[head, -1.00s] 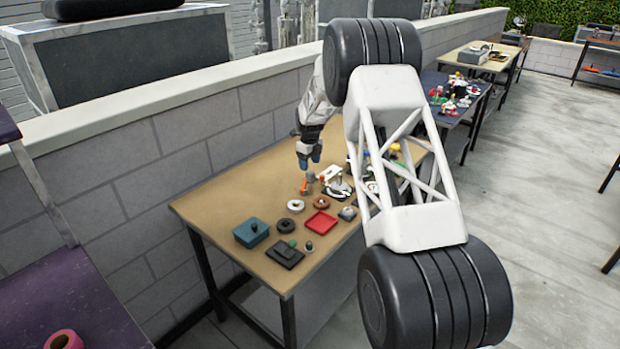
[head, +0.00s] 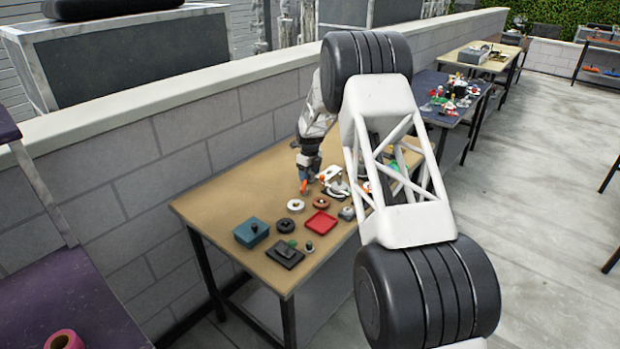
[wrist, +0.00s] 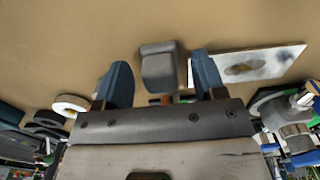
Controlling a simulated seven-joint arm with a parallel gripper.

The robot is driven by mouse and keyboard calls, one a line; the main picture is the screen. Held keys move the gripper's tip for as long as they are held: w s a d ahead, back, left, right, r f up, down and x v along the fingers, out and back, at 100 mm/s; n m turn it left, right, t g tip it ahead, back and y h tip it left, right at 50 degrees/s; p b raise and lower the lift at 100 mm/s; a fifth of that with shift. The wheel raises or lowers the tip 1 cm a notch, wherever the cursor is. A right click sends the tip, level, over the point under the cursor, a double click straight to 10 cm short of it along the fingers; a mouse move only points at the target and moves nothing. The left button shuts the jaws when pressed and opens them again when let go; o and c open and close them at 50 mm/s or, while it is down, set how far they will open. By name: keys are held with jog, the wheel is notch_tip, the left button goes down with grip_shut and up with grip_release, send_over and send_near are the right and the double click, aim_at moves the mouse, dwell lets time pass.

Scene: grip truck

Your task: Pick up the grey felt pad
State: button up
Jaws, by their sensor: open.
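A small grey block-like piece (wrist: 158,66), which looks like the grey felt pad, lies on the tan tabletop in the wrist view. My gripper (wrist: 162,78) is open, with one blue finger on each side of the grey piece. Gaps show between it and both fingers, so it is not gripped. In the head view my gripper (head: 305,178) is low over the table's back part, and I cannot make out the grey piece there. An orange thing shows at the fingertips.
A white plate with a dark oval (wrist: 245,66) lies close beside the right finger. A white ring (wrist: 70,105) is to the left. A red tray (head: 320,223), teal box (head: 251,232) and dark tray (head: 285,254) stand nearer the front. A block wall (head: 170,165) runs behind the table.

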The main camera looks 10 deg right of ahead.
jog(key=shift+c, duration=0.5)
jog(key=c, duration=0.9)
jog(key=shift+r, duration=0.15)
notch_tip(320, 180, up, 10)
jog(key=shift+f, duration=0.1)
jog(key=shift+o, duration=1.4)
jog(key=shift+c, duration=1)
jog(key=w+d+f, duration=0.1)
jog(key=d, duration=0.5)
jog(key=shift+w+f, duration=0.2)
jog(key=shift+w, duration=0.2)
